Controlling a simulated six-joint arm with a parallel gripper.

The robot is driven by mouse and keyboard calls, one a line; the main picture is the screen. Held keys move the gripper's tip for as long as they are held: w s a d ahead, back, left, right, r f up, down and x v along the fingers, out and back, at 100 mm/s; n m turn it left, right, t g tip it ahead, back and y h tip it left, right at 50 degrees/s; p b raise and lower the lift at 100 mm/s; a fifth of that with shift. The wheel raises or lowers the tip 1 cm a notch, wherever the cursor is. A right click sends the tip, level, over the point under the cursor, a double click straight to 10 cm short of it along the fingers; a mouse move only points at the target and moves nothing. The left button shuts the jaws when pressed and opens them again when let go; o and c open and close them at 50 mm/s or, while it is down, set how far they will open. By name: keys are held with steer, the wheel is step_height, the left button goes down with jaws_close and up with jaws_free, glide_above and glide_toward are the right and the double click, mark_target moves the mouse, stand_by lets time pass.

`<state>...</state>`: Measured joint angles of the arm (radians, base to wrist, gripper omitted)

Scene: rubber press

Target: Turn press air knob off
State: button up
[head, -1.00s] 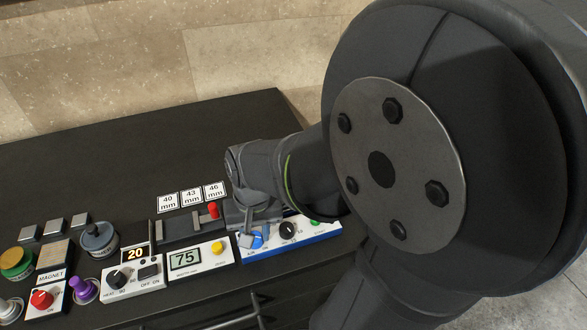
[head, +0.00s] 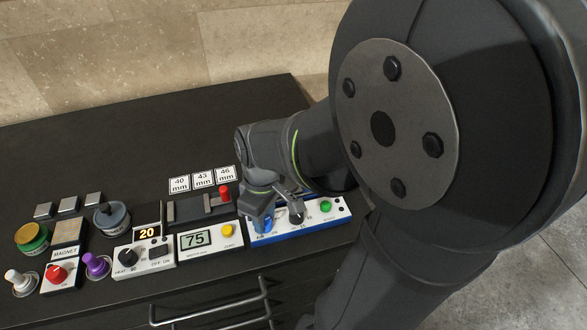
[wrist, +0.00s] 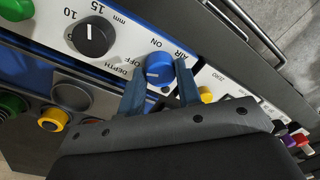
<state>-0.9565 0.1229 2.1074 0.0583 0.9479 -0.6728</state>
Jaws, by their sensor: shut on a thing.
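The press panel is a white and blue box (head: 342,212) at the front right of the bench in the head view. Its blue air knob (head: 266,225) is partly covered there by my gripper (head: 272,214). In the wrist view the blue knob (wrist: 158,69) sits by the printed words AIR, ON and OFF. My gripper (wrist: 160,87) has one finger on each side of it and is shut on it. I cannot tell surely which word the knob's mark points to.
A black depth knob (wrist: 93,37) with a scale is close beside the blue knob. A green button (head: 326,206) is further right. A white gauge box reading 75 (head: 196,239) stands left of the panel. Drawer handles (head: 215,315) stick out below. The back of the bench is clear.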

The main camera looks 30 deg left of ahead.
steer(key=shift+n, duration=0.9)
steer(key=o, duration=1)
steer(key=r, duration=1.1)
steer(key=w+r, duration=0.1)
steer(key=r, duration=0.5)
steer(key=shift+a+r, duration=0.1)
steer(key=shift+r, duration=0.15)
steer(key=shift+f, duration=0.1)
